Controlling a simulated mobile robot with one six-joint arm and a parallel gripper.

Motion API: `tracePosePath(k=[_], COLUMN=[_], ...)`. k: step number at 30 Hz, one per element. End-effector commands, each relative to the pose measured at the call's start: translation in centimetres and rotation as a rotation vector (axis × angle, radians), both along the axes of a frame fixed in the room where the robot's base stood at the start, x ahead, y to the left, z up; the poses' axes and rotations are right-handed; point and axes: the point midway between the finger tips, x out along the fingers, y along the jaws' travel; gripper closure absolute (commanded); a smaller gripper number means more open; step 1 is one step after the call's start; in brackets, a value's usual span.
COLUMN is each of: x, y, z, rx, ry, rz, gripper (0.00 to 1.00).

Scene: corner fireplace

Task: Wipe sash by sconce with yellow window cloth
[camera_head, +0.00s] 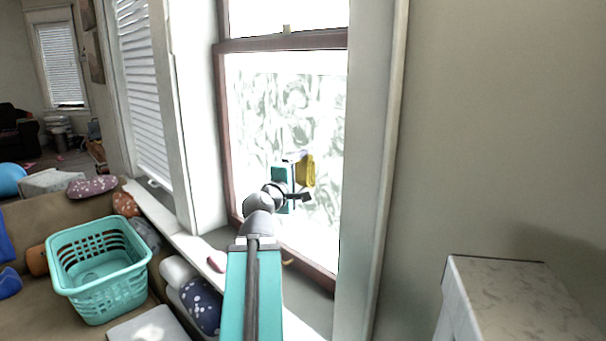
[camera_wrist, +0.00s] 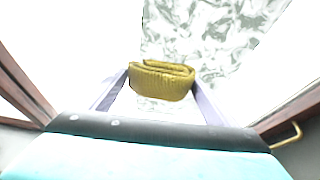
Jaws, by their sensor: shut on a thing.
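The yellow window cloth (camera_head: 306,171) is folded and held in front of the window pane. In the wrist view the cloth (camera_wrist: 162,80) sits between the tips of my two pale purple fingers. My gripper (camera_head: 300,172) is shut on it. The window sash (camera_head: 283,43) has a dark reddish-brown frame around a bright pane (camera_head: 275,110) with grey-green smeary marks. The marked pane also shows behind the cloth in the wrist view (camera_wrist: 210,35). I cannot tell whether the cloth touches the glass. No sconce is in view.
A teal laundry basket (camera_head: 98,268) stands on the brown sofa at lower left, with cushions (camera_head: 201,304) near it. A small pink thing (camera_head: 217,261) lies on the sill. A white marble-topped cabinet (camera_head: 515,290) stands at lower right. A brass handle (camera_wrist: 287,137) is on the lower frame.

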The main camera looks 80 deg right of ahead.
Motion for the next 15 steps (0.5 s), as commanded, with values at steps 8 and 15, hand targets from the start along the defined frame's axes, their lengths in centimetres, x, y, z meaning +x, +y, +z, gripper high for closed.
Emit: tracePosePath(k=[8,15], x=[1.0,2.3], y=[-0.2,-0.9], z=[-0.3,-0.3], rx=[-0.007,-0.007], ry=[0.000,0.001], rz=[0.008,0.009], gripper=[0.36,0.36])
